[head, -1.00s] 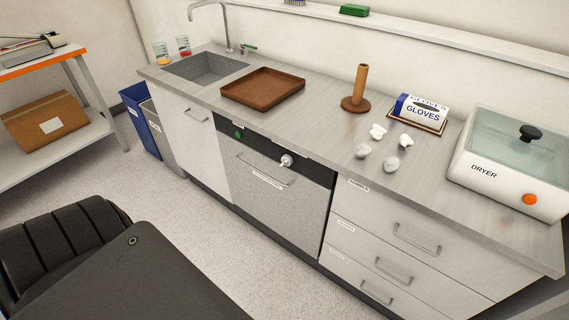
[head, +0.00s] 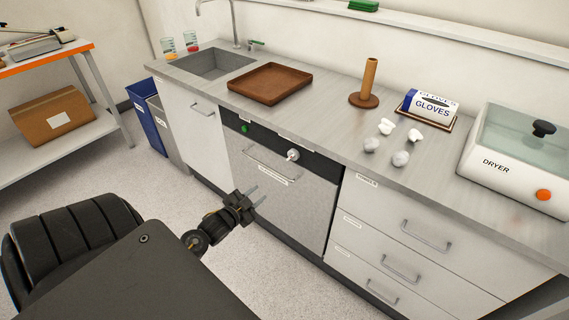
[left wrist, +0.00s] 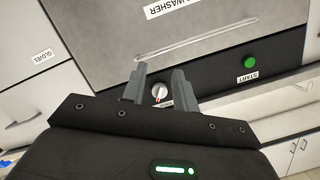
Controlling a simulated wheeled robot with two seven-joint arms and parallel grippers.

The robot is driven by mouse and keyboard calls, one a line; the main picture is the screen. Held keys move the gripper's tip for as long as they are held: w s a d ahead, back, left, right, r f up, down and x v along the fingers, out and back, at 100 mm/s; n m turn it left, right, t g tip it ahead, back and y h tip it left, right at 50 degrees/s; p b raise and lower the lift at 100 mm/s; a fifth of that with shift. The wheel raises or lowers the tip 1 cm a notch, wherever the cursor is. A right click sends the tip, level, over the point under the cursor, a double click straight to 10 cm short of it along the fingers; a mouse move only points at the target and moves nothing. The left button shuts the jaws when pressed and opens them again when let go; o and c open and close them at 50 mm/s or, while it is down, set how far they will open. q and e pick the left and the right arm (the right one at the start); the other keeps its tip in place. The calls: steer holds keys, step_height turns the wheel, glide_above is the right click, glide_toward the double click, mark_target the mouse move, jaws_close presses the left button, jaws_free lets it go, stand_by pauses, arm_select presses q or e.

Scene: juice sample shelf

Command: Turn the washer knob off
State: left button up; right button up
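The washer (head: 285,195) is a grey-fronted unit under the counter with a black control strip. Its white knob (head: 292,155) sits on the strip, right of the green start button (head: 245,128). My left gripper (head: 256,194) is open and empty in front of the washer door, below and left of the knob in the head view. In the left wrist view the knob (left wrist: 160,91) shows between the two open fingers (left wrist: 158,72), with a red mark on its face. The fingers appear apart from it. My right gripper is not in view.
A bar handle (head: 270,164) crosses the washer door below the strip. The counter above holds a brown tray (head: 270,84), a wooden peg stand (head: 367,85), a glove box (head: 431,107), several white pieces and a dryer (head: 518,150). Drawers (head: 400,250) stand to the right.

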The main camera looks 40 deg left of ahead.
mark_target(290, 158)
arm_select(q)
steer(key=w+d+r+m+t+h, duration=0.1)
steer(key=w+d+r+t, duration=0.15)
steer(key=r, duration=0.65)
steer(key=w+p, duration=0.1)
steer(key=w, duration=0.7)
steer(key=shift+w+d, duration=0.15)
steer(key=shift+d, duration=0.05)
steer(key=shift+w+f, duration=0.1)
steer(key=shift+w, duration=0.65)
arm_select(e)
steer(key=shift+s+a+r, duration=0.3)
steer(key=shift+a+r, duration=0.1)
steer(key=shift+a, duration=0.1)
